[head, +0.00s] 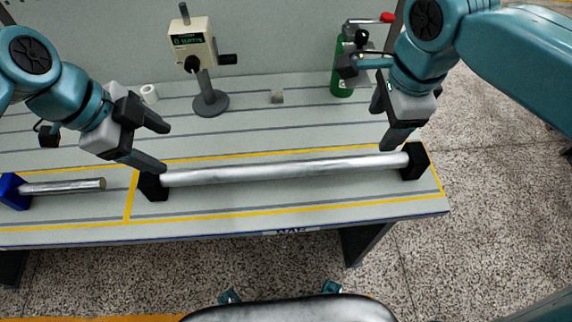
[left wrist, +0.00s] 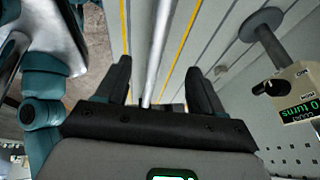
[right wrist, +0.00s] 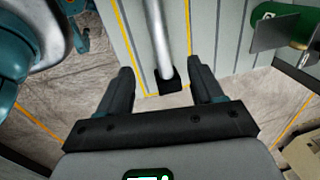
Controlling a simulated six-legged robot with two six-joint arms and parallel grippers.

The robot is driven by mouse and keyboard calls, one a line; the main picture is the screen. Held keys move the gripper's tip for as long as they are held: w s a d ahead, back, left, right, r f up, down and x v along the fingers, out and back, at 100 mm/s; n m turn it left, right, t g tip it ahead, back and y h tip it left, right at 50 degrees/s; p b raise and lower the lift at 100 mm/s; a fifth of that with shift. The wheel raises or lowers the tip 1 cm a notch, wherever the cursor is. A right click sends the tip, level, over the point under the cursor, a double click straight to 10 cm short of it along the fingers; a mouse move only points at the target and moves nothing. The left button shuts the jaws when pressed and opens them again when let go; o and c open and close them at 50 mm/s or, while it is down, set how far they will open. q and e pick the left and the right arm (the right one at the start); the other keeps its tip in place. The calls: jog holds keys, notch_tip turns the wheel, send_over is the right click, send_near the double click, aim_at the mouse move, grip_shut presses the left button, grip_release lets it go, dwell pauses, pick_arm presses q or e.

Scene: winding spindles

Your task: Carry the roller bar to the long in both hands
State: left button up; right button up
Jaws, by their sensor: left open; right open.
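The roller bar (head: 285,170) is a long silver rod lying level near the table's front edge. Its ends rest in a left black support (head: 152,186) and a right black support (head: 416,162). My left gripper (head: 152,143) is open above the bar's left end; in the left wrist view the bar (left wrist: 160,50) runs between the spread fingers. My right gripper (head: 387,124) is open above the bar's right end; in the right wrist view the bar (right wrist: 158,38) and its black support (right wrist: 168,82) show between the fingers. Neither gripper appears to touch the bar.
A short metal rod (head: 65,186) in a blue holder (head: 13,190) lies at the left. Yellow lines mark the table.

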aim_at(205, 171)
pick_arm(q)
jog(key=shift+s, duration=0.1)
pick_arm(e)
jog(key=shift+s, duration=0.1)
pick_arm(q)
jog(key=x, duration=1.6)
jog(key=shift+f, duration=0.15)
pick_arm(e)
jog(key=f, duration=0.5)
jog(key=w+f, duration=0.1)
jog(key=f, duration=0.4)
jog(key=w+f, duration=0.1)
jog(key=f, duration=0.5)
jog(key=shift+w, duration=0.25)
pick_arm(q)
grip_shut()
pick_arm(e)
grip_shut()
pick_arm(q)
jog(key=shift+w, duration=0.2)
pick_arm(e)
jog(key=shift+w+r, duration=0.1)
